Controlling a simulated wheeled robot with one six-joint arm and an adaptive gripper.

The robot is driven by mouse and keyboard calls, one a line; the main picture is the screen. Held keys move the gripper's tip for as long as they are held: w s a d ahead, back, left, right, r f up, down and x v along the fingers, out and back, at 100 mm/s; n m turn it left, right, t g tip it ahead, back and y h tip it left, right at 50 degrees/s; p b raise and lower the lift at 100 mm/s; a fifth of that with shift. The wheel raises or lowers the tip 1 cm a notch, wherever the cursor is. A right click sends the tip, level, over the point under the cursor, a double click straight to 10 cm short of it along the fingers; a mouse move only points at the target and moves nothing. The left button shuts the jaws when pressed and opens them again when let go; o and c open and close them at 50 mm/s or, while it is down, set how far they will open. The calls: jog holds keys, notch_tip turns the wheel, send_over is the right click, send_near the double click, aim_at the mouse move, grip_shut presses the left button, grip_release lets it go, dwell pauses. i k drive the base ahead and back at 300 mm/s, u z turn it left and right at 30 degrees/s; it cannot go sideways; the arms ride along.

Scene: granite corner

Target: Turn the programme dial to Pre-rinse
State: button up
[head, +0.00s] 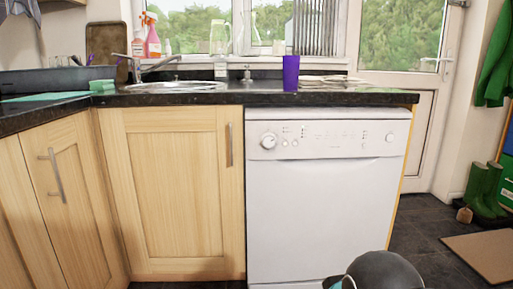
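A white dishwasher (320,215) stands under the dark granite worktop, right of the wooden cupboards. Its control panel runs along the top of the front. The round programme dial (268,141) is at the panel's left end, with small marks and two small buttons beside it. The printed labels and the dial's setting are too small to read. A dark rounded part at the bottom edge, in front of the dishwasher, looks like part of my arm. My gripper's fingers are not in view.
A purple cup (291,73) stands on the worktop (215,98) above the dishwasher, beside plates (333,81). A sink with a tap (152,64) is to the left. Green boots (484,190) and a brown mat (485,255) are on the right. Dark floor is clear right of the dishwasher.

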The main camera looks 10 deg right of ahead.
aim_at(268, 139)
jog(key=u, duration=0.5)
jog(key=k, duration=1.25)
jog(key=u, duration=1.25)
jog(key=i, duration=1.25)
jog(key=z, duration=0.6)
jog(key=i, duration=0.65)
jog(key=z, duration=0.8)
